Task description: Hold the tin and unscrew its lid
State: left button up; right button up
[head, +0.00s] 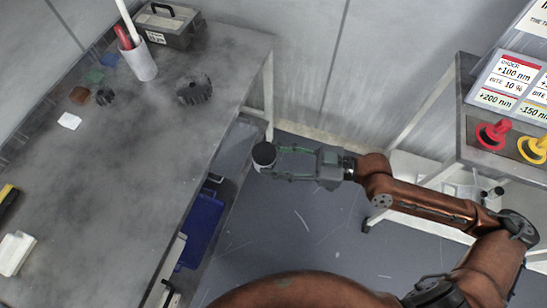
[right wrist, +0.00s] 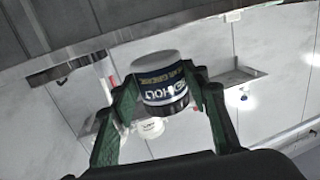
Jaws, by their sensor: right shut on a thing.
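The tin (head: 264,155) is held in my right gripper (head: 281,162), out in the air just off the right edge of the left workbench. In the head view it is small, with a dark round end facing up and a pale side. In the right wrist view the tin (right wrist: 160,80) sits between the two green fingers. It has a white end, a blue label with upside-down lettering and a dark band at its lower end. The dark part looks like the lid, and it is on the tin. My left gripper is not in view.
The grey workbench (head: 130,190) carries a toolbox (head: 168,25), a white cup (head: 139,60) with tools and a dark toothed part (head: 195,90). A blue bin (head: 201,230) stands below. A right-hand table holds red (head: 492,134) and yellow (head: 535,148) handled pieces. Open floor lies between.

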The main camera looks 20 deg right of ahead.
grip_shut()
dwell(0.5)
